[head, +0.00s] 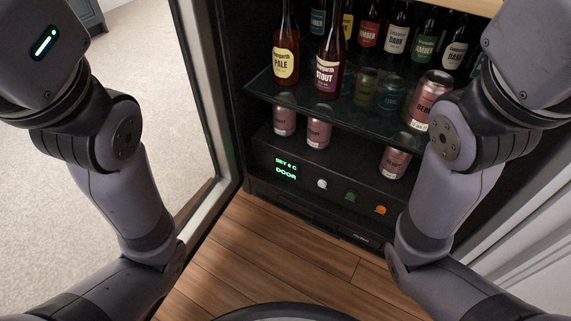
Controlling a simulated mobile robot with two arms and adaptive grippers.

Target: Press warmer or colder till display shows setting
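The drinks fridge's display (286,169) is lit green on the dark lower panel. Its top line reads "SET", a digit too small to read surely, and "C"; the lower line reads "DOOR". To its right are a white button (322,184), a green button (350,196) and an orange button (380,210). Which is warmer or colder cannot be read. Both my arms come in from the sides and bend out of the picture at the bottom. Neither gripper is in view, and nothing of mine touches the buttons.
The fridge door (223,150) stands open at left. Bottles such as the pale ale (286,62) and several cans stand on the glass shelf (300,98) and below it. Wooden floor (270,260) in front is clear. Carpet (140,60) lies at left.

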